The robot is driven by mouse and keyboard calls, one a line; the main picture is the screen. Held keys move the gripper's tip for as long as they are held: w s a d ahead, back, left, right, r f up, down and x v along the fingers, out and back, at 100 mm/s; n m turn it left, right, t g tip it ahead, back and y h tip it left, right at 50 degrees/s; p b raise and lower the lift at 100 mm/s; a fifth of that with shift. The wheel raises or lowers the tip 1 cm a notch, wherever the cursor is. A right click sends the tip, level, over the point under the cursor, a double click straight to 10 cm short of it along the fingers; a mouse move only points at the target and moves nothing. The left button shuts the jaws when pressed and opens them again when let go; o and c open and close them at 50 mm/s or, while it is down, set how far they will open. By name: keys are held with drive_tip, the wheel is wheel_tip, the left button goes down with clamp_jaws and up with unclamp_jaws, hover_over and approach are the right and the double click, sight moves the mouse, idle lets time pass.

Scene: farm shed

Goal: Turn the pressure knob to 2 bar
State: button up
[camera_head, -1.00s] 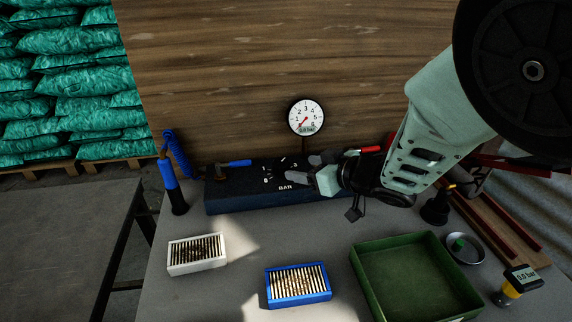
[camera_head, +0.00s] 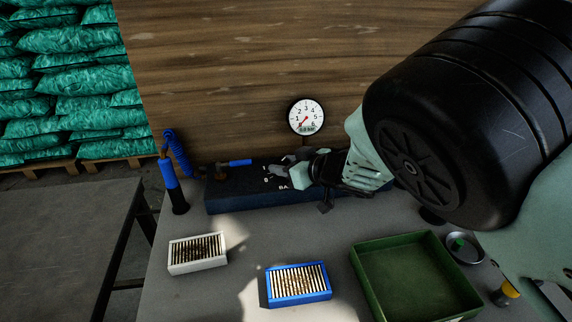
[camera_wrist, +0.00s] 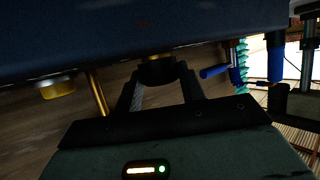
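The pressure panel (camera_head: 235,200) is a long dark blue box against the wooden wall, with white scale marks and a partly covered "BAR" label. The round white gauge (camera_head: 306,117) above it shows its red needle near the low end and a digital readout that looks like 0.0 bar. My gripper (camera_head: 280,170) is over the scale and hides the knob in the head view. In the wrist view, the dark knob (camera_wrist: 157,70) on its brass stem lies between the two spread fingers of my gripper (camera_wrist: 161,82). I see no clear grip on it.
A blue-handled lever (camera_head: 238,163) and a blue coiled hose tool (camera_head: 173,186) stand at the panel's left. A white slatted box (camera_head: 172,268), a blue slatted box (camera_head: 272,302) and a green tray (camera_head: 362,290) lie in front. A yellow-topped device (camera_head: 508,291) is at right.

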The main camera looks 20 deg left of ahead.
drive_tip(key=shift+w+d+r+n+g+y+p, duration=0.1)
drive_tip(key=shift+w+r+n+g+y+p, duration=0.05)
drive_tip(key=shift+n+g+p, duration=0.45)
drive_tip(key=shift+w+r+n+g+y+p, duration=0.15)
drive_tip(key=shift+n+g+p, duration=0.25)
drive_tip(key=shift+g+p, duration=0.3)
drive_tip(key=shift+f+n+g+p, duration=0.15)
drive_tip(key=shift+n+g+p, duration=0.35)
drive_tip(key=shift+n+g, duration=0.25)
drive_tip(key=shift+f+n+g+p, duration=0.15)
drive_tip(key=shift+n+g+p, duration=0.3)
drive_tip(key=shift+n+g, duration=0.25)
drive_tip(key=o, duration=1)
drive_tip(key=shift+c, duration=0.2)
drive_tip(key=b+v, duration=0.1)
drive_tip(key=v, duration=1.6)
drive_tip(key=shift+d+f, duration=0.15)
drive_tip(key=shift+d, duration=0.1)
drive_tip(key=shift+w, duration=0.1)
